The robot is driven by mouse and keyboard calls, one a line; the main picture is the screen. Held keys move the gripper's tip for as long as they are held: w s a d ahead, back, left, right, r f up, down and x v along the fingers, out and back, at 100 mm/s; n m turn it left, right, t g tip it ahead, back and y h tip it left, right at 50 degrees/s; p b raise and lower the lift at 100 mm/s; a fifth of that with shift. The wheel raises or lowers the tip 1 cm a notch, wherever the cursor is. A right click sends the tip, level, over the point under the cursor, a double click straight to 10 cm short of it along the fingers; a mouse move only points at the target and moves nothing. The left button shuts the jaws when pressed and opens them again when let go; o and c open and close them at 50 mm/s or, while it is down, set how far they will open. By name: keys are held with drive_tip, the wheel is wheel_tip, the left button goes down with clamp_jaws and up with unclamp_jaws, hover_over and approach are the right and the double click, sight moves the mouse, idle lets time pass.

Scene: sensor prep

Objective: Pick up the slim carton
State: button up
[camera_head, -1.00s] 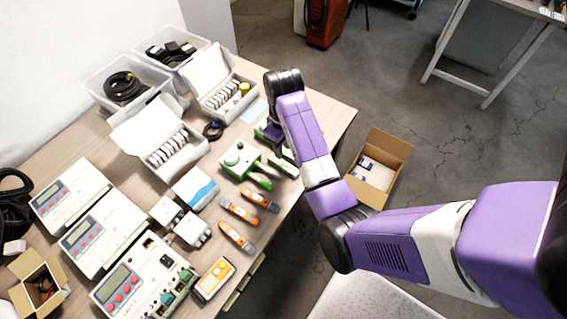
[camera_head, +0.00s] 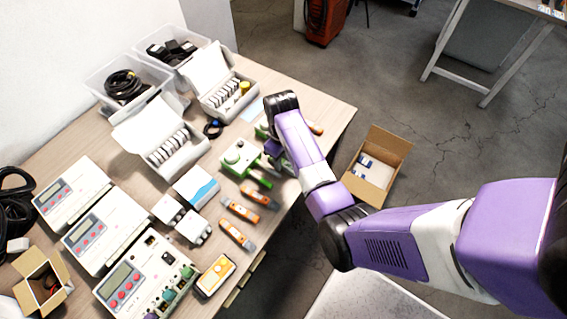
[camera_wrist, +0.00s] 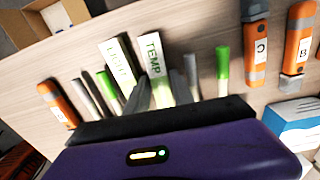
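The slim carton seems to be the flat white box with a blue band (camera_head: 197,187); it lies on the table beside the white plug-like blocks. It also shows at the right edge of the wrist view (camera_wrist: 296,124), partly cut off. My gripper (camera_wrist: 150,85) is over the table, right of the carton in the head view and apart from it. Its two grey fingers look close together, with nothing visible held. They point toward the labelled LIGHT piece (camera_wrist: 121,62) and TEMP piece (camera_wrist: 154,58). In the head view my wrist hides the fingertips.
A green device (camera_head: 240,157) and orange testers (camera_head: 239,209) lie near the carton. Open white cases (camera_head: 168,150) and meters (camera_head: 108,233) crowd the table. An open cardboard box (camera_head: 376,168) stands beyond the table's right edge.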

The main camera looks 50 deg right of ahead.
clamp_jaws()
drive_tip(key=shift+r, duration=0.1)
